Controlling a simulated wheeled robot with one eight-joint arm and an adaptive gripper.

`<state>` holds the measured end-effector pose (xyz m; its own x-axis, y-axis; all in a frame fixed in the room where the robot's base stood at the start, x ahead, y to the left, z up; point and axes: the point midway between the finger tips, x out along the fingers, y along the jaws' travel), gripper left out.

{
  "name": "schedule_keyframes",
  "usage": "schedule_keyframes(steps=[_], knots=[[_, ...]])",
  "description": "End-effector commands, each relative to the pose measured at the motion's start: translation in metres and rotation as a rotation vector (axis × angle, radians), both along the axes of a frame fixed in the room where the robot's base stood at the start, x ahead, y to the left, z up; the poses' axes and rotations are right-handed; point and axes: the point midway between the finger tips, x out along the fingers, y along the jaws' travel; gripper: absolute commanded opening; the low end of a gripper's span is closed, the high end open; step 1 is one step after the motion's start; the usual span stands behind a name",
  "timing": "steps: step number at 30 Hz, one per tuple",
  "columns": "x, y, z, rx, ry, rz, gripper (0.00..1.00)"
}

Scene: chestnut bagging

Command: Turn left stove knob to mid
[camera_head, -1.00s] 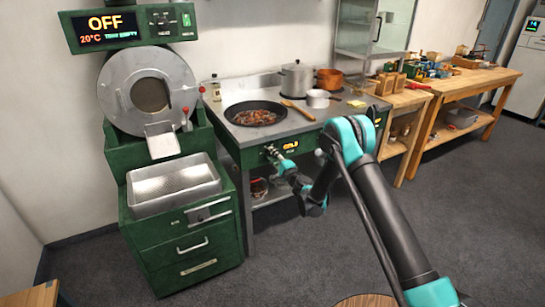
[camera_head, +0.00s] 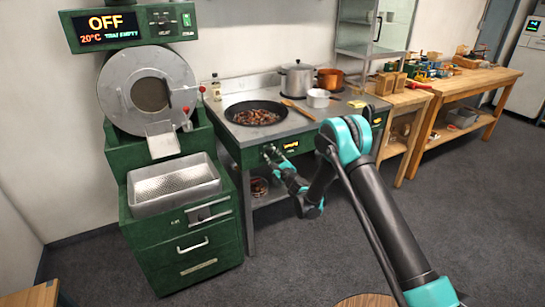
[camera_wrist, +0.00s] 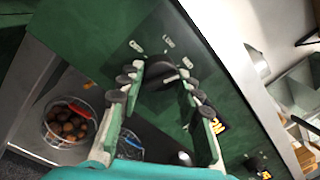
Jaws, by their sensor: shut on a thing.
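The stove (camera_head: 310,128) has a green front panel, and a pan (camera_head: 232,112) of brown pieces sits on its left side. The left stove knob (camera_wrist: 160,75) is dark and round, with several pale marks on the panel around it. My gripper (camera_wrist: 163,76) has its fingers on both sides of this knob and is shut on it. In the head view my gripper (camera_head: 268,151) is at the left of the stove front, hiding the knob. A lit display (camera_head: 290,145) is just right of it. The knob's pointer setting cannot be read.
A wire basket (camera_wrist: 50,128) of round brown things is on the shelf below. A second knob (camera_wrist: 258,165) is farther right on the panel. The green roaster (camera_head: 118,152) and its metal tray (camera_head: 140,207) stand close on the left. Open floor lies in front of the stove.

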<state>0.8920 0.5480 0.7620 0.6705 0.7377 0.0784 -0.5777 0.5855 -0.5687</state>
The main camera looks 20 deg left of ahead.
Motion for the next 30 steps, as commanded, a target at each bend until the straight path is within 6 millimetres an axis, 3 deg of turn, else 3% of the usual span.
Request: schedule_keyframes(steps=[9, 26, 27, 30], knots=[[-0.0006, -0.0005, -0.0008, 0.079, 0.095, -0.001, 0.05], [-0.0006, -0.0002, -0.0008, 0.096, 0.113, 0.000, 0.05], [-0.0006, -0.0002, -0.0007, 0.096, 0.113, 0.000, 0.39], [-0.0005, 0.0000, -0.0005, 0.096, 0.113, 0.000, 0.51]])
